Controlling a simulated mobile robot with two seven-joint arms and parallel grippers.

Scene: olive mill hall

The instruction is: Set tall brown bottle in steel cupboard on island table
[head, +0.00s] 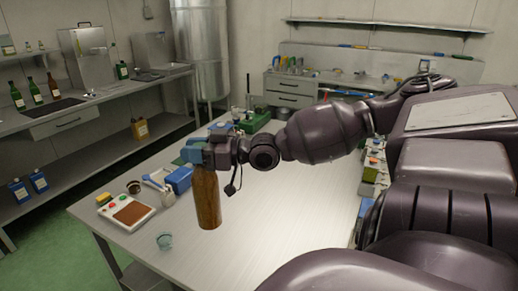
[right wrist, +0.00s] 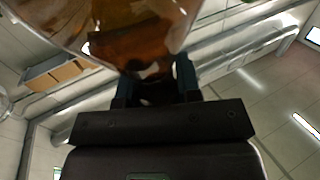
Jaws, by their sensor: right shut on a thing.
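The tall brown bottle (head: 207,200) is upright in the head view, over the left part of the island table (head: 285,205). My right gripper (head: 203,155) is shut on its upper end, which the fingers hide. I cannot tell whether the bottle's base touches the table or hangs just above it. In the right wrist view the bottle's amber glass (right wrist: 130,30) fills the top, close to the gripper (right wrist: 155,90). My left gripper is not in view. I cannot pick out a steel cupboard for certain.
Near the bottle lie a white tray with a brown patch (head: 128,212), a small teal glass (head: 164,241) and a blue box (head: 179,180). A green case (head: 250,123) stands farther back. The table's middle is clear. Bottles (head: 35,92) stand on the left counter.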

